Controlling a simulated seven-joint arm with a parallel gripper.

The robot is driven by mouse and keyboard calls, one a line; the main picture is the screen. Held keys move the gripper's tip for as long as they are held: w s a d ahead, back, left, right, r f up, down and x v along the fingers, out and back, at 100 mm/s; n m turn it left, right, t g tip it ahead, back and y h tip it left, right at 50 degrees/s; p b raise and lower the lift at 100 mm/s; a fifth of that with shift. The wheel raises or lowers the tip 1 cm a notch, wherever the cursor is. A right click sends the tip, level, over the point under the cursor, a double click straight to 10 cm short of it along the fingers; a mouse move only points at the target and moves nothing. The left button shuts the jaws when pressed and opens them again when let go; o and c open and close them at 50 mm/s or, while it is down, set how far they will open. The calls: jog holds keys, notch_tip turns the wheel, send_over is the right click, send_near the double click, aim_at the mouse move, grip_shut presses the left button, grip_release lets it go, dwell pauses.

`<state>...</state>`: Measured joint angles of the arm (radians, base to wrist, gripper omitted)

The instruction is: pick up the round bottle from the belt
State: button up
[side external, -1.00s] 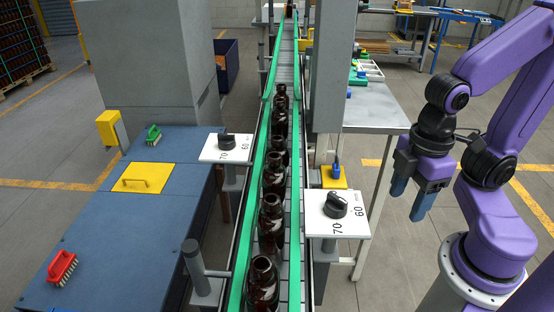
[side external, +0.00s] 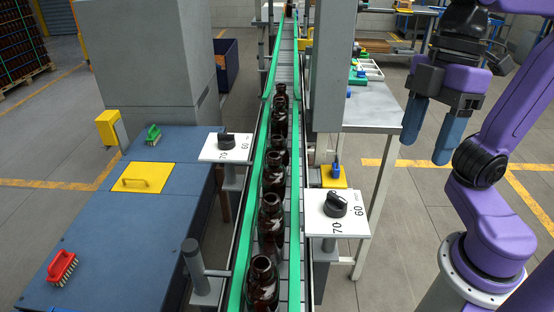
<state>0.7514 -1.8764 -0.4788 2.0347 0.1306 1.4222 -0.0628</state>
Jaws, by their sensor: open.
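Several dark amber bottles stand upright in a row on the belt (side external: 295,235), between green guide rails. The nearest bottle (side external: 262,287) is at the bottom of the side external view, cut off by the frame edge. Behind it stand another bottle (side external: 271,222) and more farther back, partly overlapping. All the visible ones look round-bodied; I cannot tell one apart as the only round bottle. My gripper (side external: 432,142) is open and empty, fingers pointing down, well to the right of the belt and raised.
White plates with black knobs flank the belt, one on the right (side external: 337,225) and one on the left (side external: 238,148). A grey column (side external: 336,65) stands by the belt's right side. A blue bench (side external: 95,225) with brushes lies left.

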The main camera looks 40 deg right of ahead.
jog(key=a+y, duration=0.4)
jog(key=a, duration=0.3)
jog(key=w+a+r+m+t+y, duration=0.1)
jog(key=w+a+r+t+y, duration=0.25)
jog(key=w+a+y, duration=0.2)
jog(key=m+t+h, duration=0.8)
jog(key=m+t, duration=0.1)
jog(key=t, duration=0.1)
send_over(281, 139)
jog(key=s+d, duration=0.2)
jog(key=s, duration=0.3)
notch_tip(281, 139, down, 3)
notch_tip(281, 139, down, 11)
jog(key=shift+f, duration=0.1)
jog(key=shift+x, duration=3.6)
jog(key=shift+a, duration=0.15)
